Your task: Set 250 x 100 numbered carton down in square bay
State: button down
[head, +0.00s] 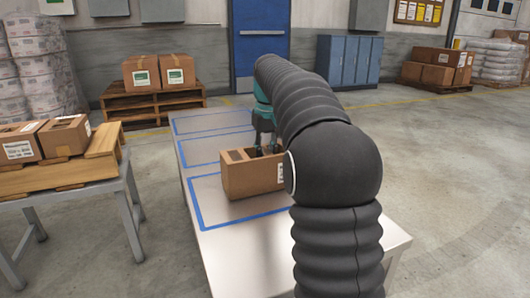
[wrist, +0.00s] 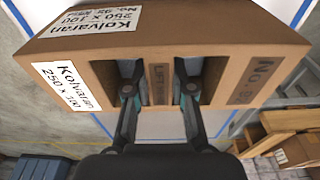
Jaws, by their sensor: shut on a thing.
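My gripper (head: 266,148) is shut on the brown 250 x 100 carton (head: 245,182). In the wrist view my gripper's fingers (wrist: 160,90) reach into two slots in the carton (wrist: 230,57), on either side of a central strip marked LIFT. White labels read Kolvaran 250 x 100, and No. 92 is printed on the top. The table (head: 236,246) has three blue-outlined bays. The carton is over the near bay (head: 196,205), toward its far side. I cannot tell whether its base touches the table. My arm hides the right side of the bays.
A bench at left holds cartons (head: 64,136) on a wooden platform (head: 100,170). Behind the table a pallet (head: 150,106) bears two cartons. The middle bay (head: 198,150) and far bay (head: 205,120) look empty. The table's near end is clear.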

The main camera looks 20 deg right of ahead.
jog(key=c, duration=0.9)
grip_release()
